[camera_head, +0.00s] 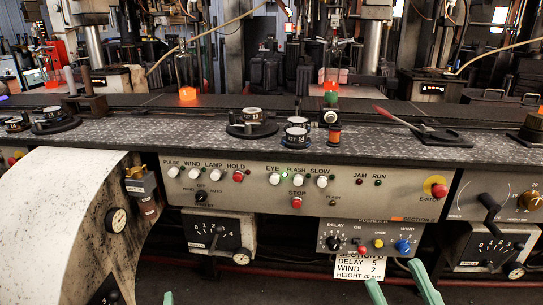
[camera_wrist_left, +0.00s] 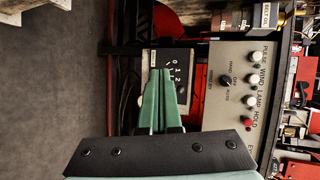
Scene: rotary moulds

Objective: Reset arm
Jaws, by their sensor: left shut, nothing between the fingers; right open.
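My left gripper (camera_head: 168,298) shows only as a small green tip at the bottom edge of the head view. In the left wrist view its two green fingers (camera_wrist_left: 160,72) are together with nothing between them. There they point toward a dark dial box numbered 0, 1, 2 (camera_wrist_left: 178,62), and I cannot tell the gap. My right gripper (camera_head: 400,275) is at the bottom right of the head view. Its two green fingers stand apart and empty, in front of the white section label (camera_head: 358,265). Both arms are mostly out of view.
A control panel (camera_head: 345,197) with knobs, buttons and lamps runs across the machine front. A worn white curved cover (camera_head: 60,215) bulges out at left. A delay and wind box (camera_head: 370,238) hangs below the panel.

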